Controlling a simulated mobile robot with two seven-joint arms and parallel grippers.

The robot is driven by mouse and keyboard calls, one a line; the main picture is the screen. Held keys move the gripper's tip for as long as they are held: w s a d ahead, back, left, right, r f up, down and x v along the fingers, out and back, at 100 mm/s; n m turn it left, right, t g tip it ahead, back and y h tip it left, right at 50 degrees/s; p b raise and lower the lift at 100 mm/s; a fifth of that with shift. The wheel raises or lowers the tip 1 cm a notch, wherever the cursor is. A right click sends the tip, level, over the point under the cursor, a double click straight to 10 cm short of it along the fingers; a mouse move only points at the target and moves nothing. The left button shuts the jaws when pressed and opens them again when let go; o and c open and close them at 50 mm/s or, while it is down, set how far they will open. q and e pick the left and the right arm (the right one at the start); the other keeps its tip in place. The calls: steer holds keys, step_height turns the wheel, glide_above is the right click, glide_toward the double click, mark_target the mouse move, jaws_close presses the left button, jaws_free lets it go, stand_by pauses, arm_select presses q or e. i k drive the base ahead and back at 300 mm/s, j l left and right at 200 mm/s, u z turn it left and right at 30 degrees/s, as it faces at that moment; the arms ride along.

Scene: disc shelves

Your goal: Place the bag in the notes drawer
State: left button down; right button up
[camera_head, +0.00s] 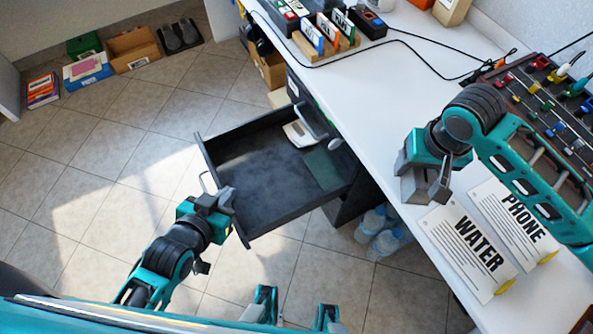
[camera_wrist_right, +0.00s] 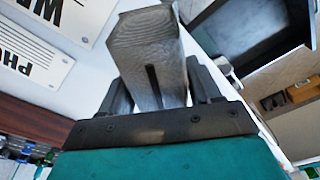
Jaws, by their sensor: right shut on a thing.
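The open drawer (camera_head: 262,219) sticks out from the desk, with a dark inside floor. No label on it is readable. My right gripper (camera_head: 432,187) is over the white desk top, to the right of the drawer. It is shut on a grey, boxy bag (camera_head: 413,187), which also shows between the fingers in the right wrist view (camera_wrist_right: 142,45). My left gripper (camera_head: 218,200) is at the drawer's front edge by its handle (camera_head: 206,183). Its fingers are too small and overlapped to tell open from shut.
A white item (camera_head: 299,133) and a dark green flat item (camera_head: 323,168) lie in the drawer's back part. WATER (camera_head: 468,250) and PHONE (camera_head: 513,222) sheets lie on the desk. Bottles (camera_head: 378,230) stand on the floor below the desk.

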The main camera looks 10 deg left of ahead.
mark_target(251, 164)
steer(key=k+j+z, duration=0.1)
steer(key=j, duration=0.25)
steer(key=k+j, duration=0.15)
steer(key=j, duration=0.25)
steer(key=k+j+z, duration=0.1)
steer(key=j+z, duration=0.25)
steer(key=j, duration=0.45)
steer(key=i+j+z, duration=0.1)
steer(key=j+z, duration=0.15)
steer(key=j, duration=0.55)
steer(key=i+j+z, duration=0.1)
steer(key=j, duration=0.25)
steer(key=i+j+z, duration=0.1)
steer(key=j, duration=0.3)
steer(key=i+j+z, duration=0.15)
steer(key=j, duration=0.25)
steer(key=i+j+z, duration=0.1)
steer(key=j, duration=0.25)
steer(key=i+j, duration=0.15)
steer(key=j, duration=0.15)
steer(key=i+j, duration=0.1)
steer(key=j, duration=0.15)
steer(key=i+j+z, duration=0.1)
steer(key=j, duration=0.2)
steer(key=i, duration=0.05)
